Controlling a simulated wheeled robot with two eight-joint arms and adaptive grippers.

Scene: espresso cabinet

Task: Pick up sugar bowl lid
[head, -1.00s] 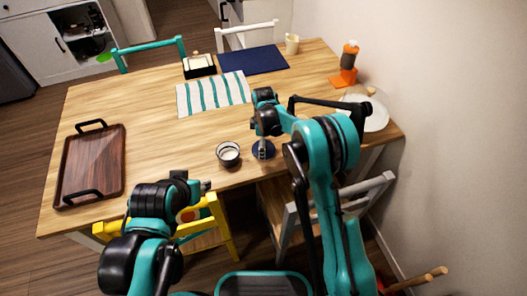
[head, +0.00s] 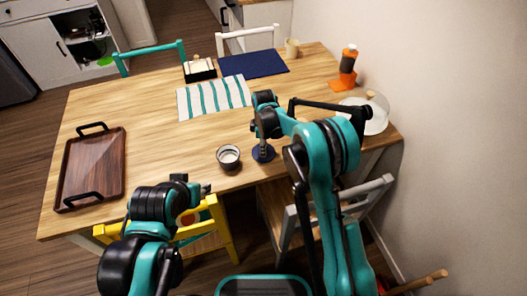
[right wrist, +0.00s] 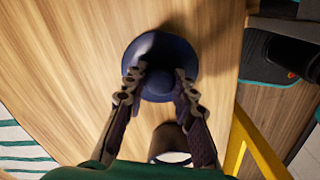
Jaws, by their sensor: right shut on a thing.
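The sugar bowl lid is a dark blue round disc (head: 270,155) with a small knob, at the front of the table. In the right wrist view the lid (right wrist: 187,54) lies below my right gripper (right wrist: 158,78), with the knob between the fingertips. My right gripper (head: 263,147) is shut on the knob. I cannot tell whether the lid is clear of the wood. The open bowl (head: 228,157), dark with white inside, stands just left of the lid; it also shows partly in the right wrist view (right wrist: 170,143). My left gripper (head: 203,188) is by the front edge; its jaws are unclear.
A wooden tray (head: 76,175) with black handles lies at the left. A striped cloth (head: 213,97) and a navy mat (head: 254,64) lie farther back. A plate (head: 375,126) and an orange-based bottle (head: 346,70) are at the right. Chairs, one yellow (head: 223,231), stand at the front.

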